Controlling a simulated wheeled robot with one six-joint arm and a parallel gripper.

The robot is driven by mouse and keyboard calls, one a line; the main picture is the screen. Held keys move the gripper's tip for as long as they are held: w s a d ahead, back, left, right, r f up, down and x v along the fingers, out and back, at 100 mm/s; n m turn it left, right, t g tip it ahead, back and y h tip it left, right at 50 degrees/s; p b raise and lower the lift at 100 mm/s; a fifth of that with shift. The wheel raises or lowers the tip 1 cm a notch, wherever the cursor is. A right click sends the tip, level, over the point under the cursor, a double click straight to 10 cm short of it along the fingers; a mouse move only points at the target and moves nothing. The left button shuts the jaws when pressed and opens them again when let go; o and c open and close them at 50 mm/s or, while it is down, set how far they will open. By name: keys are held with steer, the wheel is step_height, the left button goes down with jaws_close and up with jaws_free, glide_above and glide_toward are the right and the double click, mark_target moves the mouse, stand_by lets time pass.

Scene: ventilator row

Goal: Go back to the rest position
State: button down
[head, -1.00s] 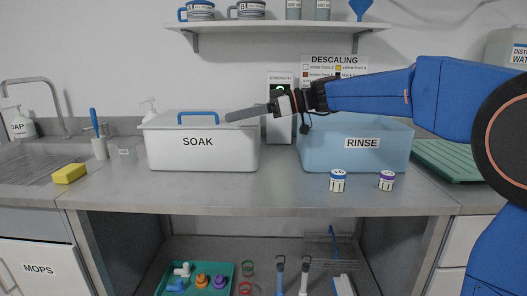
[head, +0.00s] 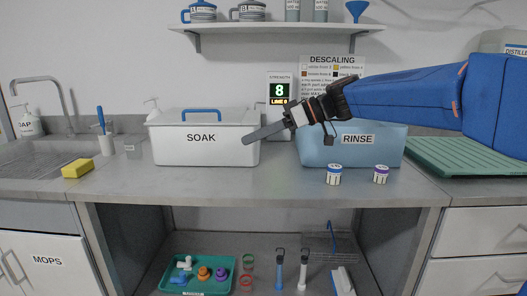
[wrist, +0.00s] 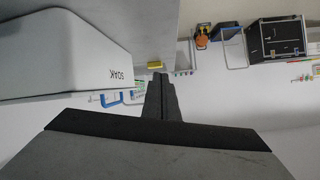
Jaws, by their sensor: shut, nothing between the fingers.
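My gripper (head: 265,132) is shut and empty. In the head view it reaches in from the right and points left and slightly down, in front of the right end of the white SOAK bin (head: 205,151). Its dark fingers also show in the wrist view (wrist: 160,95), pressed together. The SOAK bin has a lid with a blue handle and fills the upper left of the wrist view (wrist: 60,55). The blue RINSE bin (head: 312,152) stands behind my arm, its top partly hidden.
A strength display (head: 279,92) reads 8. Two small jars, one blue-lidded (head: 334,175) and one purple-lidded (head: 381,175), stand at the counter front. A yellow sponge (head: 77,168) lies left. A teal tray (head: 198,274) of parts sits on the lower shelf. The middle counter is clear.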

steer(key=s+d+f+m+t+h, duration=0.2)
steer(key=s+d+f+m+h, duration=0.4)
steer(key=s+d+f, duration=0.7)
steer(key=s+d+f+m+t+h, duration=0.1)
steer(key=s+d+f+m+h, duration=0.6)
steer(key=s+d+f, duration=0.7)
steer(key=s+d+m, duration=0.1)
steer(key=d, duration=0.3)
steer(key=shift+s+d+t, duration=0.2)
steer(key=shift+t, duration=0.2)
steer(key=shift+f, duration=0.1)
